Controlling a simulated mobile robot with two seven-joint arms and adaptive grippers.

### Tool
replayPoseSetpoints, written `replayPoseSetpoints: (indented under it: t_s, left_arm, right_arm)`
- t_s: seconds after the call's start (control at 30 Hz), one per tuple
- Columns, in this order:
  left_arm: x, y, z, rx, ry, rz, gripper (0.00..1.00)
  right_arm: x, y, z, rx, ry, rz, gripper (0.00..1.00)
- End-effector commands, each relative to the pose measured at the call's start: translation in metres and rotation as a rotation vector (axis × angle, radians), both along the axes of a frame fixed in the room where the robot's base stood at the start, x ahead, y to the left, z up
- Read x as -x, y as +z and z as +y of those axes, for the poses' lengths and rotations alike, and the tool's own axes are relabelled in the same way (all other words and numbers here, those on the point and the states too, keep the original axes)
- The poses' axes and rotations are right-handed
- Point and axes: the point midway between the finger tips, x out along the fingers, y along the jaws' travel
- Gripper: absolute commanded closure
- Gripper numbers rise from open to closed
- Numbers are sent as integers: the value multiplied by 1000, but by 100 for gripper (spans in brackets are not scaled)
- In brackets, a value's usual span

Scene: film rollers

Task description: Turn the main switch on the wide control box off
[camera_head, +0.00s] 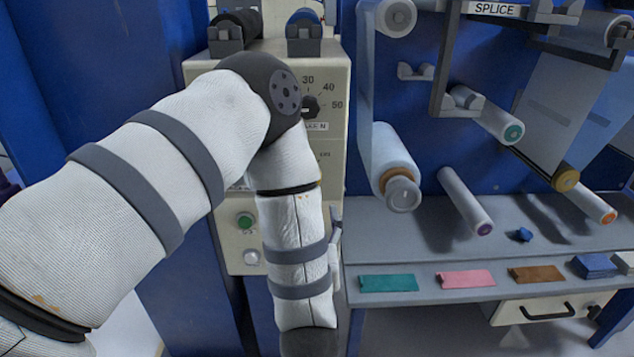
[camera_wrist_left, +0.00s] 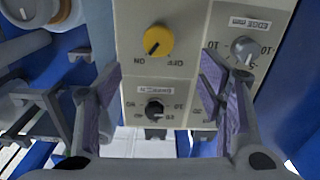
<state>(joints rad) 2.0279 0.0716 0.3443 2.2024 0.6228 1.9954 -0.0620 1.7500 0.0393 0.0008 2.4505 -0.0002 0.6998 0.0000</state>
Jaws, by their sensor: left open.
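In the left wrist view a cream control panel (camera_wrist_left: 185,88) carries a yellow rotary switch (camera_wrist_left: 158,41) with ON and OFF labels, printed upside down in this view. Its dark pointer mark leans toward the ON label. My left gripper (camera_wrist_left: 158,72) is open, with its two purple-lined fingers spread on either side of the switch's column in the picture. Nothing is between the fingers, and they look apart from the panel. In the head view my left arm covers much of a cream control box (camera_head: 333,150); the yellow switch and left gripper do not show there. My right gripper is in neither view.
The wrist view also shows a black knob (camera_wrist_left: 154,110) and a grey knob (camera_wrist_left: 243,48) beside the right finger. In the head view, film rollers (camera_head: 395,165) stand right of the box, above a grey shelf (camera_head: 430,240) with coloured pieces.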

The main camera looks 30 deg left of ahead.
Motion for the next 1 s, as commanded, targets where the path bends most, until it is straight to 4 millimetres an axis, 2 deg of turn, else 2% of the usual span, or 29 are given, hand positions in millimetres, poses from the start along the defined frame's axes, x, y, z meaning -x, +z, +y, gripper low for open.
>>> replayPoseSetpoints:
  t_s: [0.07, 0.4, 0.5, 0.63, 0.87, 1.0]
  left_arm:
    - [-8, 2, 6, -4, 6, -8, 38]
    - [-79, 2, 49, -3, 2, -6, 38]
    - [-92, 2, 56, -2, 0, -6, 38]
    - [-100, 2, 62, -2, 0, -5, 38]
    - [-101, 1, 62, -2, -1, -2, 38]
    - [-101, 1, 62, -2, -1, -2, 67]
  right_arm:
    - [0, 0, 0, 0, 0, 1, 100]
    - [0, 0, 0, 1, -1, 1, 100]
    - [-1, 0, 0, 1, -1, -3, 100]
    - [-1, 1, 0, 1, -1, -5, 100]
    - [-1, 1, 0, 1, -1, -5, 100]
    - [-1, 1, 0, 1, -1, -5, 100]
